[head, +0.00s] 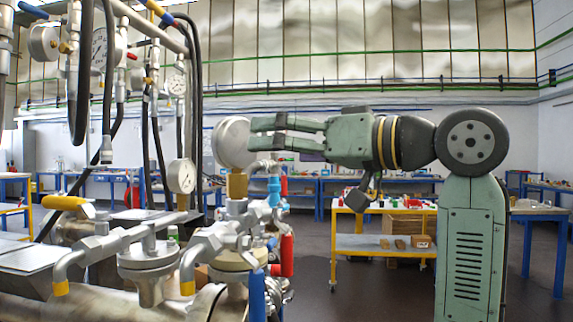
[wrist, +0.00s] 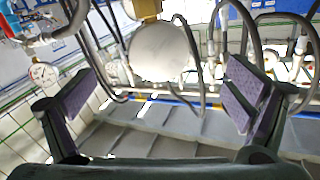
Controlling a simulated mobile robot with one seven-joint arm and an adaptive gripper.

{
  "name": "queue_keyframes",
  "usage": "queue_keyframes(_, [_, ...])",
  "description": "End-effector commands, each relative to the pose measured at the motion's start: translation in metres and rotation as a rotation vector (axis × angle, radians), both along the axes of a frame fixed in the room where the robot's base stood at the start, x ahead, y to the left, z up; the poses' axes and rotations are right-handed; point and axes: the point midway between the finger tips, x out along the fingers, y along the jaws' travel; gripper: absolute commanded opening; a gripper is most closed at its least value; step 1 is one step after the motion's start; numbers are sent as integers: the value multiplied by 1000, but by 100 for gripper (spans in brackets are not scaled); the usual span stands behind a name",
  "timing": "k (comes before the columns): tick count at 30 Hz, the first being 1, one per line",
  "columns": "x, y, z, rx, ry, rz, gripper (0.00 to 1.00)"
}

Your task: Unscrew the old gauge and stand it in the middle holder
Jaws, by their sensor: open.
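A round grey gauge (head: 233,143) stands upright on a brass fitting (head: 237,185) above the valve pipework, with its dial turned away from view. The wrist view shows its plain disc (wrist: 160,52) upside down, with the brass fitting (wrist: 147,8) at the top edge. My gripper (head: 258,134) reaches in level from the right, its fingertips at the gauge's right edge. In the wrist view, the open fingers stand wide apart, left and right of the disc, with nothing gripped. I cannot make out the middle holder.
A white-faced gauge (head: 181,176) stands left of the grey one. Valves with red handles (head: 287,255) and blue handles (head: 257,293) crowd below. Black hoses (head: 198,100) hang at the left. A yellow cart (head: 383,244) with small items stands behind my arm.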

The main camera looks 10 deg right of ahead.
Motion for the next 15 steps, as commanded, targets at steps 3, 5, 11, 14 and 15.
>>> queue_keyframes(3, [-1,0,1,11,-6,-18,96])
queue_keyframes(5, [2,3,2,11,-5,-18,96])
queue_keyframes(11, [23,25,3,11,-4,-16,96])
queue_keyframes(14, [36,40,3,10,-4,-14,96])
queue_keyframes(15, [41,45,3,9,-3,-14,96])
